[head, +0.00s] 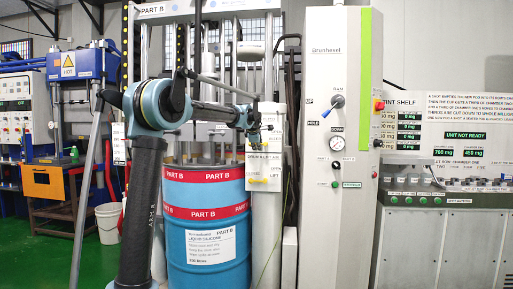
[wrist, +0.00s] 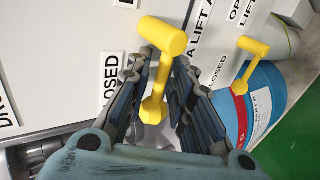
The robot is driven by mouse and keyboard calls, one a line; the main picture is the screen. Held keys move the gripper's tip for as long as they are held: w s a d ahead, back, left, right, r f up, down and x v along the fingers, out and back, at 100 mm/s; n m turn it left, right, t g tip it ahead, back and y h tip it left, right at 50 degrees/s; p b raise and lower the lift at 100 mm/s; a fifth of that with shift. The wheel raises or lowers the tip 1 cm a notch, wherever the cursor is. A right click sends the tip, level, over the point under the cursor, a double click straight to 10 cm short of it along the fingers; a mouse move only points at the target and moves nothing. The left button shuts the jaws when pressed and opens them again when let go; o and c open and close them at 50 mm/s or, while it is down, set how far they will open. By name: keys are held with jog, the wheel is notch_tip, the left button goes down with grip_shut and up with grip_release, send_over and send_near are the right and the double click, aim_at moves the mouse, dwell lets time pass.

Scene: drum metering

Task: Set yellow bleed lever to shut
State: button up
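My gripper (wrist: 161,62) is open, its two fingers on either side of a yellow lever (wrist: 154,82) in the wrist view. The lever's thick handle end lies at the fingertips and its narrow arm runs down between the fingers to a rounded end. I cannot tell whether either finger touches it. A second yellow lever (wrist: 245,66) is apart to the right. The lever names cannot be read fully. In the head view my gripper (head: 252,128) is at the white lever panel (head: 264,184), above the drum's right side; its fingers are too small to read there.
CLOSED labels (wrist: 110,80) lie close beside the left finger; OPEN and LIFT labels are farther right. The blue drum (head: 207,248) stands below my arm. A tall white cabinet (head: 335,225) stands right of the panel. Green floor shows at the left.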

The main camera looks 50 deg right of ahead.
jog(key=shift+o, duration=0.4)
jog(key=shift+w+a, duration=0.45)
jog(key=shift+w, duration=0.1)
jog(key=shift+s+d, duration=0.2)
jog(key=v, duration=1.2)
jog(key=shift+f, duration=0.1)
